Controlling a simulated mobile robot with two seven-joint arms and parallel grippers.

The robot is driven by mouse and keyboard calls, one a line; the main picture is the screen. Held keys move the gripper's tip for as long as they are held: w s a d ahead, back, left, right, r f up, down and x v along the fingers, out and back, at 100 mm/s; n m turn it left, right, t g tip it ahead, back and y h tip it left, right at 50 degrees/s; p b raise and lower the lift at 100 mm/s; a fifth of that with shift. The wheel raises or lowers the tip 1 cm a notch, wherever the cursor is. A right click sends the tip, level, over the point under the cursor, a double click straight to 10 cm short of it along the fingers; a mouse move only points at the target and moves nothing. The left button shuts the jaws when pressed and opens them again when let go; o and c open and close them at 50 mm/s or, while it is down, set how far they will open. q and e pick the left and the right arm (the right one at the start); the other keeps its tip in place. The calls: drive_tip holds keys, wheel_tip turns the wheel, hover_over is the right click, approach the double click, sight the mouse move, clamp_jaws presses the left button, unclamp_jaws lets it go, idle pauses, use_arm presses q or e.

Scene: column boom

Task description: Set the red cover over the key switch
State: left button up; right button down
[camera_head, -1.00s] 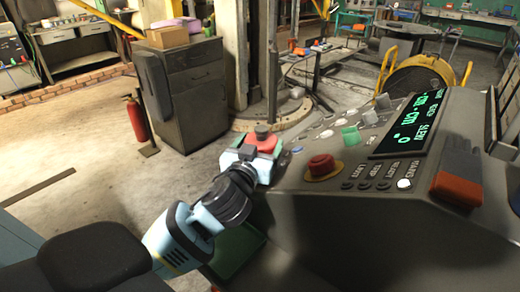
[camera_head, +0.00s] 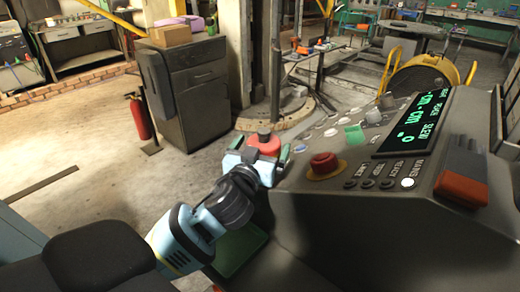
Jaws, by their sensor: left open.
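The red cover (camera_head: 265,147), a red piece with a dark grey knob on top, shows at the left end of the grey console. My left gripper (camera_head: 262,148) is open there, with one finger on each side of the red piece. The picture does not show whether the fingers touch it. The gripper body hides its lower part and what is under it. I cannot make out the key switch for certain among the small controls on the console. My right gripper is not in view.
The sloping console has a red mushroom button (camera_head: 324,164) on a yellow base, a green-lit display (camera_head: 408,125), several small buttons and an orange-red block (camera_head: 462,188) at right. A dark cabinet (camera_head: 190,95) and fire extinguisher (camera_head: 138,116) stand behind on open floor.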

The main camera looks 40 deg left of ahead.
use_arm(q)
drive_tip(key=shift+r, duration=0.35)
drive_tip(key=v, duration=1.2)
drive_tip(key=shift+f+b, duration=0.15)
drive_tip(key=shift+b, duration=0.15)
